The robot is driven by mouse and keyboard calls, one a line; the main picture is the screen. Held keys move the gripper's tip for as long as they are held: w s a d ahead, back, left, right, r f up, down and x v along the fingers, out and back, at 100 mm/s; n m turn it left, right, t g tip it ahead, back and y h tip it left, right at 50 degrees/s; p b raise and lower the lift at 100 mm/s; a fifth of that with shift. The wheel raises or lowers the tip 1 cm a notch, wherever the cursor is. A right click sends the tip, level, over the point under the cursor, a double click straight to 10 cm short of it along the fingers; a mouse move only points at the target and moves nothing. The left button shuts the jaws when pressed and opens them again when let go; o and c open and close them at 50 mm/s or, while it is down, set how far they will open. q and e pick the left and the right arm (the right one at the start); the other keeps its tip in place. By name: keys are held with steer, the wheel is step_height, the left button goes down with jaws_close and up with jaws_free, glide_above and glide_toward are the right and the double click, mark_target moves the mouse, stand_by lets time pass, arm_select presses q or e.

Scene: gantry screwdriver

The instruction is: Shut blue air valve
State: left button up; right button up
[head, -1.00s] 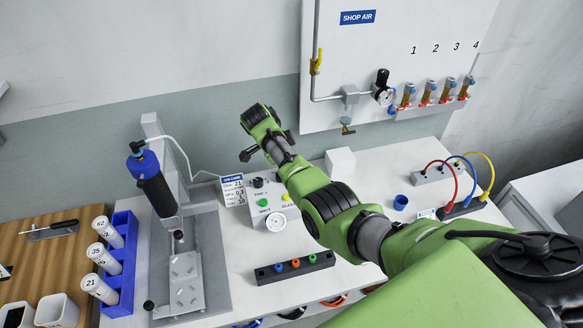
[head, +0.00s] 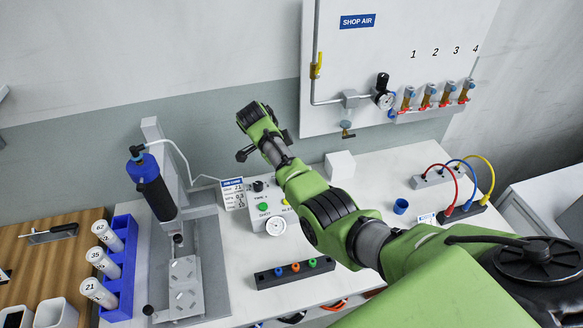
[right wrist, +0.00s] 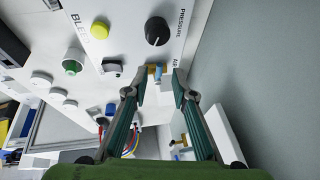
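A small blue-and-brass fitting (right wrist: 157,72), which looks like the blue air valve, shows in the right wrist view by the AIR label at the edge of the white control box (right wrist: 125,45). My right gripper (right wrist: 159,77) has its two fingers apart on either side of this fitting. I cannot tell whether either finger touches it. In the head view the control box (head: 247,212) stands on the bench, its right part hidden behind my right arm. The valve cannot be made out there. My left gripper is not in view.
The box carries a black pressure knob (right wrist: 157,31), a yellow button (right wrist: 99,30) and a green button (right wrist: 73,62). A screwdriver stand (head: 186,240) is left of the box, a colored socket strip (head: 294,269) in front. The wall panel (head: 400,60) rises behind.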

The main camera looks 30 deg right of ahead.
steer(key=v, duration=0.9)
steer(key=shift+r, duration=0.45)
steer(key=shift+a, duration=0.1)
